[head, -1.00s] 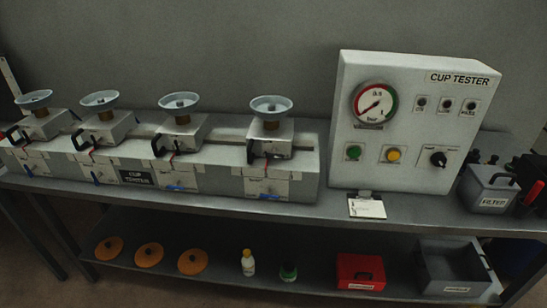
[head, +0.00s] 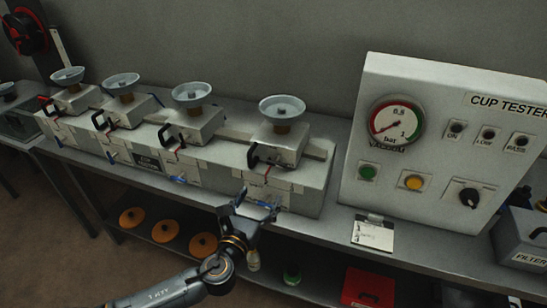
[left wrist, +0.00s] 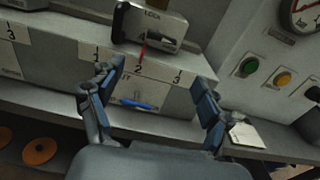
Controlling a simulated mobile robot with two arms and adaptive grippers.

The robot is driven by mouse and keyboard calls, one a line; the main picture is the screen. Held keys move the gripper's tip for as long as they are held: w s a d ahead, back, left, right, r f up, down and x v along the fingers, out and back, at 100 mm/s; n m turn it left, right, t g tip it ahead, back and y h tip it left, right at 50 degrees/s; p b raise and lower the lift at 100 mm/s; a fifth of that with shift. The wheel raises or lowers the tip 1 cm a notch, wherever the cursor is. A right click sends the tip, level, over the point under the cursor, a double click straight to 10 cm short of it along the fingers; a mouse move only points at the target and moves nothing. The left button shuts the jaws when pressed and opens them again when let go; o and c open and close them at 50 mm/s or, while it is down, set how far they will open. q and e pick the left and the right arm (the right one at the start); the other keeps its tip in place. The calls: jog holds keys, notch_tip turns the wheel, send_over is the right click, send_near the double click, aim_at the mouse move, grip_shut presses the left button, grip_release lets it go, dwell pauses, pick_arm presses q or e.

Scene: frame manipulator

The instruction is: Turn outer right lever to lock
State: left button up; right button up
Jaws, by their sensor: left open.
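The rightmost cup unit (head: 283,140) stands on the bench with a black lever handle (head: 256,158) at its front left. In the left wrist view the unit (left wrist: 165,28) shows its black handle (left wrist: 120,22) and a red pointer (left wrist: 143,52) near mark 2, between marks 1 and 3. A blue piece (left wrist: 137,103) sits on the front panel below. My left gripper (head: 256,205) is open and empty, in front of and below this unit. In the left wrist view its fingers (left wrist: 160,75) spread either side of the front panel, apart from the handle. My right gripper is not in view.
Other cup units, such as the nearest one (head: 192,120), stand in a row to the left. The control box (head: 440,150) with gauge and buttons stands close on the right. A white card (head: 373,234) hangs at the bench edge. The lower shelf holds orange discs (head: 166,231) and a red box (head: 368,288).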

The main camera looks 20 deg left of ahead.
pick_arm(q)
jog(key=r, duration=0.1)
jog(key=p, duration=0.1)
send_near(276, 164)
jog(key=w, duration=0.9)
jog(key=shift+w+f+p, duration=0.2)
jog(key=shift+f+p, duration=0.15)
jog(key=shift+w, duration=0.7)
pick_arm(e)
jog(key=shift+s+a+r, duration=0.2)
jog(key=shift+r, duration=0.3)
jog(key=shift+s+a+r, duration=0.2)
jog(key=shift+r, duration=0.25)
pick_arm(q)
jog(key=shift+c, duration=0.2)
jog(key=c, duration=1.1)
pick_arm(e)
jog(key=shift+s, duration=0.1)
